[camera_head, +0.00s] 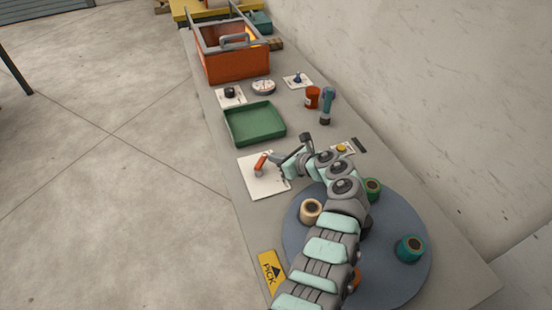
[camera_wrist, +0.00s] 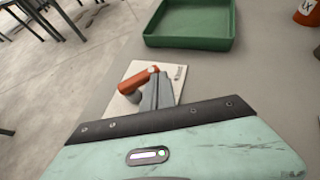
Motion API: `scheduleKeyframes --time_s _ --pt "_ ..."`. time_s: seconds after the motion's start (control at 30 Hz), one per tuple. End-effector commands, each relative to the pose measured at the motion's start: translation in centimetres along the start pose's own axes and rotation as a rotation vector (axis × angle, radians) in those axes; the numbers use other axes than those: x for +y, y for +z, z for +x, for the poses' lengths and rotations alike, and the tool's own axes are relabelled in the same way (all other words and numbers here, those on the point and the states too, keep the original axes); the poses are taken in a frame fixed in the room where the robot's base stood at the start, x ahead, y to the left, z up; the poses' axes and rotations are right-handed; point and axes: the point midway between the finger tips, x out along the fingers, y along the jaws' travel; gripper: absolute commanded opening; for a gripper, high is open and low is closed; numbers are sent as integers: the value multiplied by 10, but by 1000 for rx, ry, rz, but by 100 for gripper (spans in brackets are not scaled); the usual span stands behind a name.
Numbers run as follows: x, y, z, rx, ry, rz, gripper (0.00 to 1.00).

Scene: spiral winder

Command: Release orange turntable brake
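The orange brake lever (camera_head: 261,161) stands tilted on a pale square plate (camera_head: 262,187) in the head view. In the wrist view the orange lever (camera_wrist: 140,80) shows just left of my gripper's grey fingers, and part of the plate (camera_wrist: 118,108) shows beneath. My gripper (camera_head: 276,163) is at the lever's right side, very close to it. I cannot tell whether it touches the lever. The finger gap is not clear in either view. The blue-grey turntable (camera_head: 300,245) carries several spools and lies partly hidden under my arm.
A green tray (camera_head: 230,133) stands just beyond the plate. An orange toolbox (camera_head: 236,66), a red can (camera_head: 312,98) and a torch-like object (camera_head: 326,105) stand farther back. A yellow PICK label (camera_head: 270,268) lies at the bench's near left edge.

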Motion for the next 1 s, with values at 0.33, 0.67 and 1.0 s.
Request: scheduleKeyframes --time_s 0.33,0.67,1.0 --pt "-1 3 -24 0 -3 -4 0" --pt "0 0 -88 3 -2 -3 0" --pt "0 -1 -110 1 0 0 0"
